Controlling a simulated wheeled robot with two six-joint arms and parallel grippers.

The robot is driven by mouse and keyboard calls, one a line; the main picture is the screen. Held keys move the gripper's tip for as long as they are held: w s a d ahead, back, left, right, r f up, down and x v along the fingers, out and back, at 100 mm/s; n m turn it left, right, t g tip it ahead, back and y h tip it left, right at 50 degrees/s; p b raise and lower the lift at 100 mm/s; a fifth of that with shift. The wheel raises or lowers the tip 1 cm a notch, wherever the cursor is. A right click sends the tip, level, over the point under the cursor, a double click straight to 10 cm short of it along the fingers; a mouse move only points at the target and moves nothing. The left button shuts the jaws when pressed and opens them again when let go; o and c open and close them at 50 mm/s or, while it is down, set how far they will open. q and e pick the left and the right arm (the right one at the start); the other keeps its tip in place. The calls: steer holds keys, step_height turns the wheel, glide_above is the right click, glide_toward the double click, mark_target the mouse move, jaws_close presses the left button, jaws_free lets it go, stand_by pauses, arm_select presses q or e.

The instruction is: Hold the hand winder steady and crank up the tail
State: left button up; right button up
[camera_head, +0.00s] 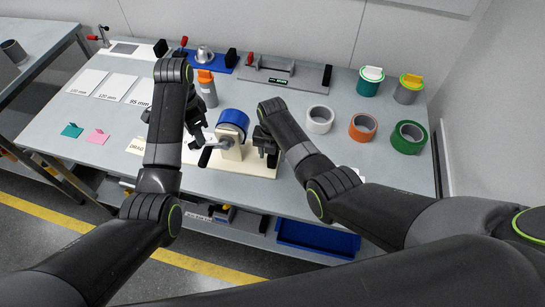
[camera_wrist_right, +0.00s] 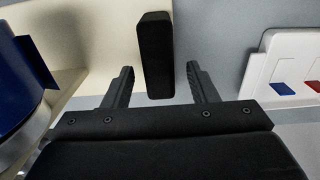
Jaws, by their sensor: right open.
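The hand winder stands at the front middle of the bench, with a pale base (camera_head: 228,165) and a blue roll (camera_head: 233,119) on it. My right gripper (camera_head: 266,146) is at the winder's right side. In the right wrist view its open fingers (camera_wrist_right: 161,85) stand either side of an upright black block (camera_wrist_right: 155,55), with gaps at both sides. The blue roll (camera_wrist_right: 22,75) shows at left there. I cannot make out a loose tail.
Jigs line the back edge.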

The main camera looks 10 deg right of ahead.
steer(key=shift+f, duration=1.35)
jaws_close()
